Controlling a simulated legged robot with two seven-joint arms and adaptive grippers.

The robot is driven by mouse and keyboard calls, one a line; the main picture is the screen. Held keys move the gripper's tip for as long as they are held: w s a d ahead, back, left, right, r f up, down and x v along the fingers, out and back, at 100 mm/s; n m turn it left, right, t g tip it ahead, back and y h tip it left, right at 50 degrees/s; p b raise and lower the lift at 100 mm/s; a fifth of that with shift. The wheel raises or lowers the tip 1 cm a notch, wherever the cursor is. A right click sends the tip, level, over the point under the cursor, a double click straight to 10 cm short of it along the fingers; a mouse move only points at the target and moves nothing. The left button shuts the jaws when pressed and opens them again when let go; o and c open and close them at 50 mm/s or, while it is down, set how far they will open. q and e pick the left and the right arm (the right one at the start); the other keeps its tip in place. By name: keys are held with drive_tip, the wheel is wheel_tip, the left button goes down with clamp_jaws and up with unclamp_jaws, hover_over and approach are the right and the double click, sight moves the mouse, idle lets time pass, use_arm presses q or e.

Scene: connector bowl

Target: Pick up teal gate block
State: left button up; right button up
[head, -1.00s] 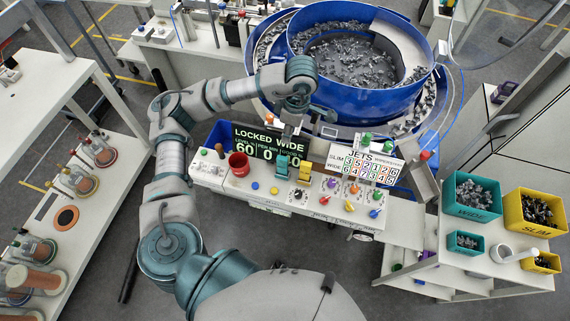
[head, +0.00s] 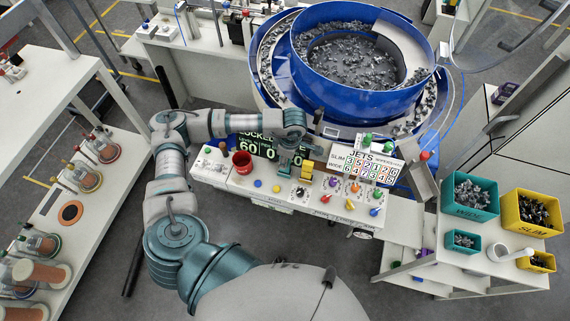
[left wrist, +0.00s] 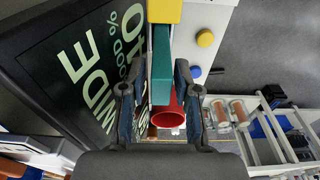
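The teal gate block (left wrist: 161,65) stands between the two fingertips of my left gripper (left wrist: 160,78) in the left wrist view. The fingers are spread with a gap on each side of the block, so the gripper is open. In the head view my left gripper (head: 288,154) is over the block's place on the white console and largely hides it. The yellow block (head: 306,171) stands just right of it, and it also shows at the top of the left wrist view (left wrist: 164,9). My right gripper is not in view.
A red cup (head: 242,162) stands left of the gripper on the console (head: 262,198). The dark display (head: 247,147) is close behind. Coloured buttons and knobs lie in front and to the right. The blue bowl feeder (head: 305,75) is at the back.

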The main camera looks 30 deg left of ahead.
use_arm(q)
drive_tip(key=shift+a+f, duration=0.15)
drive_tip(key=shift+f, duration=0.05)
drive_tip(key=c, duration=0.5)
drive_tip(key=shift+d, duration=0.2)
clamp_jaws()
drive_tip(key=shift+r, duration=0.15)
